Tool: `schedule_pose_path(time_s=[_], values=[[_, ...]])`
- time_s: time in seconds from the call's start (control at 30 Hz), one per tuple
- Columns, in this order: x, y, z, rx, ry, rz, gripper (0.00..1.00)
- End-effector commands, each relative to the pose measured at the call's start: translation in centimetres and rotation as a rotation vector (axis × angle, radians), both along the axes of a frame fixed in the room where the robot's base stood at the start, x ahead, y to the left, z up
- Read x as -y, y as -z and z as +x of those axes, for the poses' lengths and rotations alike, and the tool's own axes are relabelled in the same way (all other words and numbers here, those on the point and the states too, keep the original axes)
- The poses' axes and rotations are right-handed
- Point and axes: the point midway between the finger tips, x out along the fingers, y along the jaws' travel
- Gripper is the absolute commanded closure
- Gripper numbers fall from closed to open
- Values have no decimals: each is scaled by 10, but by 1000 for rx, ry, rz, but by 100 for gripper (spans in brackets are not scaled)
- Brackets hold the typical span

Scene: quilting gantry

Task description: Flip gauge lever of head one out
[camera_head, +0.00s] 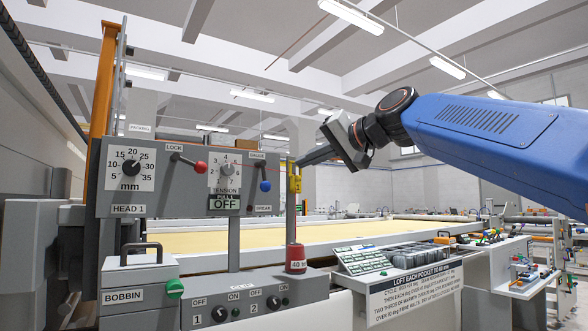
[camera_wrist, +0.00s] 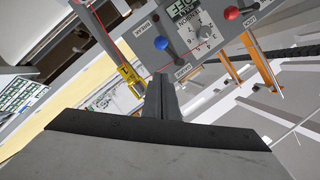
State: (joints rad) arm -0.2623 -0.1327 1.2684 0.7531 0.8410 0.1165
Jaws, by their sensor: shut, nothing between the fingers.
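The head 1 panel (camera_head: 190,203) is grey and faces me at left. A small yellow part (camera_head: 295,184) with a dark mark like "1" sits upright on a grey post at the panel's right edge. It also shows in the wrist view (camera_wrist: 131,76), left of my fingers. I cannot read a gauge label on it. My gripper (camera_head: 302,161) is shut and empty, its tip close above the yellow part in the picture; contact is unclear.
A red-ball lever (camera_head: 199,167) under "LOCK", a tension dial (camera_head: 226,170) and a mm dial (camera_head: 131,168) are also on the panel. Below stand a bobbin box (camera_head: 138,293), a red weight (camera_head: 295,258) and a switch box (camera_head: 240,296). Open air lies right of the post.

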Motion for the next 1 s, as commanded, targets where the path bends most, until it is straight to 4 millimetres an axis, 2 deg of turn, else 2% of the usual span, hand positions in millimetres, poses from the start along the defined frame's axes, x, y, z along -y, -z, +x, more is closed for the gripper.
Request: schedule_pose_path(time_s=[0.1, 0.3, 0.9, 1.0], values=[[14, -5, -14, 0, 2, 1, 100], [27, -9, -26, 1, 1, 0, 100], [29, -9, -28, 0, -1, 1, 100], [31, -5, -29, -4, 4, -7, 100]])
